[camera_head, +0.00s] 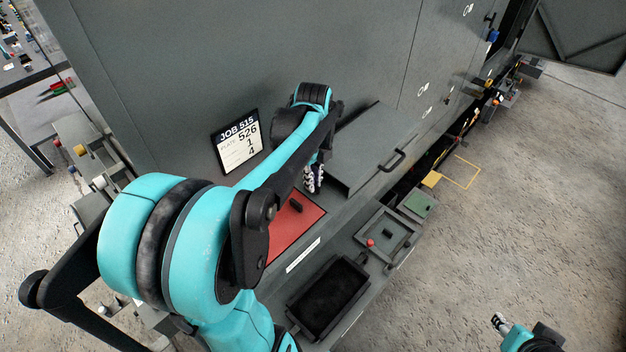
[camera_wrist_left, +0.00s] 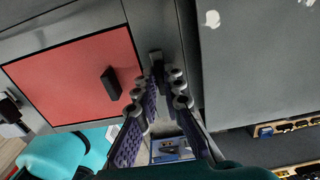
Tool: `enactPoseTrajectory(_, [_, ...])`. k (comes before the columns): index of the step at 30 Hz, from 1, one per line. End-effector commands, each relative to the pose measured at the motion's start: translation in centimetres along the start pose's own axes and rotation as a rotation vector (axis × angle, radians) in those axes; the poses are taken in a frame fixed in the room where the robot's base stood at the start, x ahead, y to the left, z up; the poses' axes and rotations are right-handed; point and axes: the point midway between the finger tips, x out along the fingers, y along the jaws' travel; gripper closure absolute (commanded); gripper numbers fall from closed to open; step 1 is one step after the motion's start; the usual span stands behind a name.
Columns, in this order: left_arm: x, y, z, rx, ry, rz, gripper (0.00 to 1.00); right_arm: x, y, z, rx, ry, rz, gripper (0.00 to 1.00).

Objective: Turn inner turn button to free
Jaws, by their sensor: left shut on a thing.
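My left gripper (camera_head: 313,180) reaches down at the right edge of a red panel (camera_head: 283,236). In the left wrist view its fingers (camera_wrist_left: 160,96) are shut on a small dark turn button (camera_wrist_left: 157,60) beside the red panel (camera_wrist_left: 70,83). The fingertips hide part of the button, so its exact angle is hard to tell. In the head view the gripper hides the button. A black handle (camera_wrist_left: 111,82) stands on the red panel, apart from the fingers. My right gripper (camera_head: 500,322) is at the bottom right, over the floor, too small to read.
A grey box-like cover with a black handle (camera_head: 393,160) stands just right of my left gripper. A black open tray (camera_head: 329,296) and a grey frame with a red knob (camera_head: 388,236) lie in front. A job card (camera_head: 238,141) hangs on the grey wall.

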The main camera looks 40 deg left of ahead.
Motion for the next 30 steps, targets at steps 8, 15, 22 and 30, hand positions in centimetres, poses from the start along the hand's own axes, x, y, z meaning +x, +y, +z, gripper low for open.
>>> enactPoseTrajectory(8, [-0.1,-0.1,0.1,0.001,-0.002,-0.002,0.71,0.0,0.0,0.0,0.0,0.0,0.0,0.6])
enactPoseTrajectory(15, [0.0,0.0,0.0,0.0,-0.001,-0.001,0.71,0.0,0.0,0.0,0.0,0.0,0.0,0.6])
enactPoseTrajectory(22, [-1.6,0.0,0.0,0.0,-0.001,-0.001,0.71,0.0,0.0,0.0,0.0,0.0,0.0,0.6])
enactPoseTrajectory(30, [-7.4,0.0,0.0,0.0,-0.001,-0.001,0.71,0.0,0.0,0.0,0.0,0.0,0.0,0.6])
